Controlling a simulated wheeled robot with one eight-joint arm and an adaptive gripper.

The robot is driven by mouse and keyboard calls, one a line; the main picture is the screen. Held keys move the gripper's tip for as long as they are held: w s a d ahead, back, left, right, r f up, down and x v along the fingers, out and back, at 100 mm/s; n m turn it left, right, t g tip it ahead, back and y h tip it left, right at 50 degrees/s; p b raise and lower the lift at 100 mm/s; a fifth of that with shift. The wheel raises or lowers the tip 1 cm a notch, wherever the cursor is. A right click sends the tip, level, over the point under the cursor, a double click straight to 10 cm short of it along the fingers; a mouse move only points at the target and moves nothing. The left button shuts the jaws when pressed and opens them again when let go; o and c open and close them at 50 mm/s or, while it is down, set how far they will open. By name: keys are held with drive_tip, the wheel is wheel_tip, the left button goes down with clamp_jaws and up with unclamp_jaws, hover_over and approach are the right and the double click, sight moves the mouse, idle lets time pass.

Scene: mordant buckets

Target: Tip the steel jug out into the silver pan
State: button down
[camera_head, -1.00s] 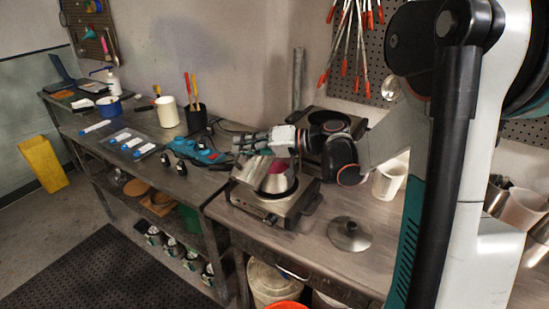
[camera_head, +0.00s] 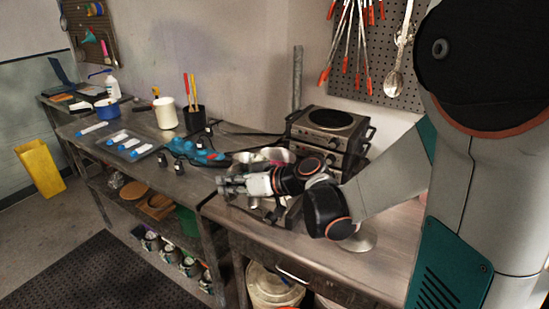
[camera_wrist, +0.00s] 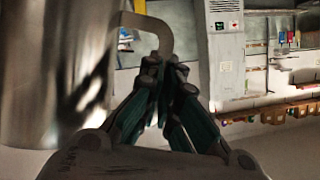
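The steel jug (camera_wrist: 50,75) fills the left of the wrist view, looking roughly upright there. Its curved handle runs down between the fingers of my gripper (camera_wrist: 162,75), which are closed together around it. In the head view my gripper (camera_head: 228,186) is low over the worktop, in front of the silver pan (camera_head: 276,154). The pan shows pinkish contents behind my wrist, and its lower part is hidden. In the head view the jug is mostly hidden or merged with the steel around my gripper. The jug's inside is not visible.
A stacked hot plate (camera_head: 330,122) stands behind my arm. A lid (camera_head: 362,241) lies partly hidden under my arm.

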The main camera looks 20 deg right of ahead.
sight(225, 201)
drive_tip(key=f, duration=0.1)
drive_tip(key=a+f+n+b, duration=0.1)
drive_tip(key=s+f, duration=0.1)
drive_tip(key=shift+a+h+b, duration=0.25)
drive_tip(key=shift+h+b, duration=0.15)
drive_tip(key=shift+s+a+f+n+t+h+b, duration=0.15)
drive_tip(key=shift+a+f+n+t+h+b, duration=0.1)
drive_tip(key=shift+f+n+t+h+b, duration=0.4)
drive_tip(key=shift+f+g, duration=0.15)
drive_tip(key=shift+g, duration=0.1)
drive_tip(key=shift+y, duration=0.25)
